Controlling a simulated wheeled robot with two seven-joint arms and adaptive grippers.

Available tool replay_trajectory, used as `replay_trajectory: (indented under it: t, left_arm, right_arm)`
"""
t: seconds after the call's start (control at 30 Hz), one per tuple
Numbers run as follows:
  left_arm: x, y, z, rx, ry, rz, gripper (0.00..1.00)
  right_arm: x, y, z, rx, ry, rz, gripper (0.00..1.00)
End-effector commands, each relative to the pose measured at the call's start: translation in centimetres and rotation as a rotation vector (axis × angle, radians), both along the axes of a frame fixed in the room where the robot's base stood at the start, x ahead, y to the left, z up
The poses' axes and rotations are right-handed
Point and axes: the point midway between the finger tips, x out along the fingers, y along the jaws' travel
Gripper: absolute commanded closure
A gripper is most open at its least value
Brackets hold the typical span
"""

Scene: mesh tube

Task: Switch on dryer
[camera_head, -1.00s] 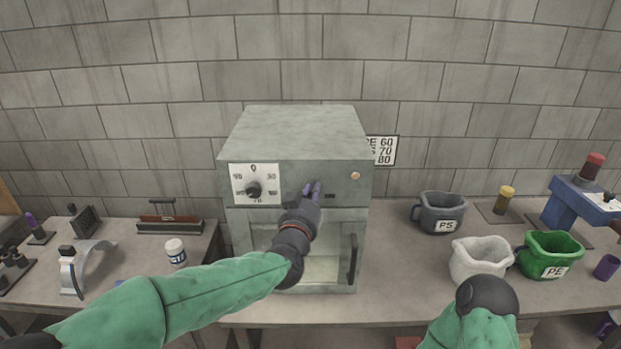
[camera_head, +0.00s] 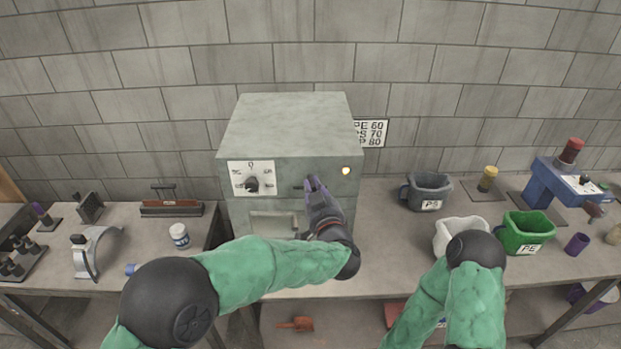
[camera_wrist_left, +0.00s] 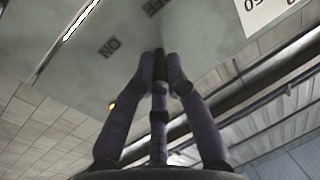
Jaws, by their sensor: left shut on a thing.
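The dryer (camera_head: 290,118) is a grey metal box on the middle table, with a round black dial (camera_head: 252,184) on a white scale. A small lamp (camera_head: 346,170) at the panel's right glows yellow. It also shows orange in the left wrist view (camera_wrist_left: 112,106). My left gripper (camera_head: 311,181) is at the panel between dial and lamp. In the left wrist view its fingers (camera_wrist_left: 161,62) come together at the panel, shut on the switch, which they hide. The ON mark (camera_wrist_left: 112,47) and OFF mark (camera_wrist_left: 152,8) lie beside the fingertips. My right gripper is out of view.
A grey PS jug (camera_head: 428,190), a white jug (camera_head: 456,231) and a green PE jug (camera_head: 527,232) stand to the right, near my right arm.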

Motion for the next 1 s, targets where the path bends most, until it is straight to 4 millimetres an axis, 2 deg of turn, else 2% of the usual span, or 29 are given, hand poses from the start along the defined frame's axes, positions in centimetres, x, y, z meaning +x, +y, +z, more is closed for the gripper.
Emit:
replay_trajectory:
  t: [0.03, 0.3, 1.0]
  left_arm:
    - [0.0, -0.4, 0.3, 0.002, 0.002, 0.027, 1.0]
    - [0.2, -0.9, 0.2, 0.0, 0.0, 0.162, 1.0]
    - [0.4, -1.0, 0.0, -0.001, 0.0, 0.234, 1.0]
  right_arm:
    - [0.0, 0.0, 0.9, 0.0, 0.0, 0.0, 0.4]
    - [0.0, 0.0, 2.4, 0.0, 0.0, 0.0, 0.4]
    - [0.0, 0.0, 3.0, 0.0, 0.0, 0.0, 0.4]
